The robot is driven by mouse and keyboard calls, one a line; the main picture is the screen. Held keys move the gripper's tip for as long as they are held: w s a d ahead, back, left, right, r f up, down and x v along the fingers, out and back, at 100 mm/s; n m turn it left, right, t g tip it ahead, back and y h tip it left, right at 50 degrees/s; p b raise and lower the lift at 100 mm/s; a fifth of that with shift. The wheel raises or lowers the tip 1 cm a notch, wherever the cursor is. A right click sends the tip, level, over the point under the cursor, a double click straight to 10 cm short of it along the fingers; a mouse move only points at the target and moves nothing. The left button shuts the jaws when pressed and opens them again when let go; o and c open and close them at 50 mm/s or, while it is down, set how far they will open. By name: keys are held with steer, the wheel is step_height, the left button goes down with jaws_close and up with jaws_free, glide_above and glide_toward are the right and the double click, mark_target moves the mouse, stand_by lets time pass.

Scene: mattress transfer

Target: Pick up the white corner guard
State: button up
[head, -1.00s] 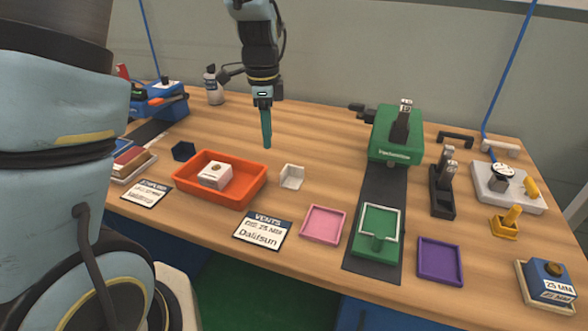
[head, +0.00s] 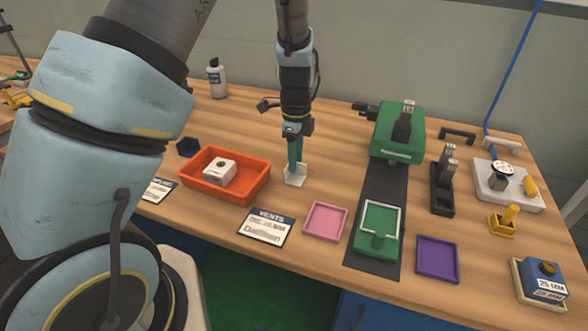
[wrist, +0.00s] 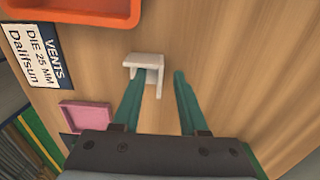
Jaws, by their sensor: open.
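The white corner guard (head: 296,178), a small angled piece, stands on the wooden table just right of the orange tray. In the wrist view the guard (wrist: 145,60) lies at the fingertips. My gripper (head: 294,163) is directly above and at the guard, fingers pointing down. Its teal fingers are open in the wrist view (wrist: 158,75). The left fingertip overlaps the guard in the picture, and the right fingertip is to the right of it with a gap. One wall of the guard appears between the fingers. I cannot tell whether a finger touches it.
The orange tray (head: 253,193) with a white block (head: 219,171) is close on the left. A pink tray (head: 325,221), a card (head: 266,226) and a green fixture (head: 378,229) lie nearer the front. A green press (head: 397,130) stands to the right. Bare table lies behind the guard.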

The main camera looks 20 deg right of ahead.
steer(key=shift+f, duration=0.95)
jaws_close()
